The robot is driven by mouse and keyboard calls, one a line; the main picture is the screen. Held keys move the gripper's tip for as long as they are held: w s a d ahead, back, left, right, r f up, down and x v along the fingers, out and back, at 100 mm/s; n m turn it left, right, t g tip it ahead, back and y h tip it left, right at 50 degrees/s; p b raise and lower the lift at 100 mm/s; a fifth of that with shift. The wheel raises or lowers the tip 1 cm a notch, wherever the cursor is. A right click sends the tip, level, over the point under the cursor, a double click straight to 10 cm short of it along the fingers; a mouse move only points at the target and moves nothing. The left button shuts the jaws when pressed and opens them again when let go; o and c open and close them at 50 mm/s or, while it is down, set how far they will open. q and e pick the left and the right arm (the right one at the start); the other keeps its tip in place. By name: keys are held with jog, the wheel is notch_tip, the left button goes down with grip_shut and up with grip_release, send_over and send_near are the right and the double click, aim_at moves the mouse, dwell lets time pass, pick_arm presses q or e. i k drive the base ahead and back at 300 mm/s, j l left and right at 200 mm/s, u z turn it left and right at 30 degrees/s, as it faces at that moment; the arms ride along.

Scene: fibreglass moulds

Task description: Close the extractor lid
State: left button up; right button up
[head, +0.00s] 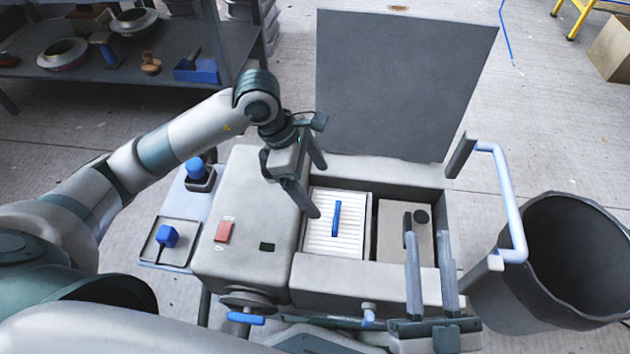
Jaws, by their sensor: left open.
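The extractor lid (405,80) is a large flat dark-grey panel, standing raised and leaning back behind the grey extractor body (350,277). The open top shows a white ribbed insert (322,243) with a blue handle and a beige insert (390,232) with dark fittings. My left gripper (319,191) is open, pointing down over the left edge of the opening, in front of the lid and apart from it. My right gripper (428,237) is open with fingers upward at the front right of the opening; whether it touches the body cannot be told.
A light-blue U-shaped bar (512,205) sticks out at the extractor's right, beside a dark bin (575,255). A side table (160,203) with blue knobs stands left. A shelf (130,68) with moulds and tools is at the back left. Floor is clear behind the lid.

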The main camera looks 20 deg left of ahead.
aim_at(391, 85)
jog(key=k+l, duration=0.15)
jog(key=k, duration=0.35)
jog(key=k+l, duration=0.15)
jog(key=k, duration=0.35)
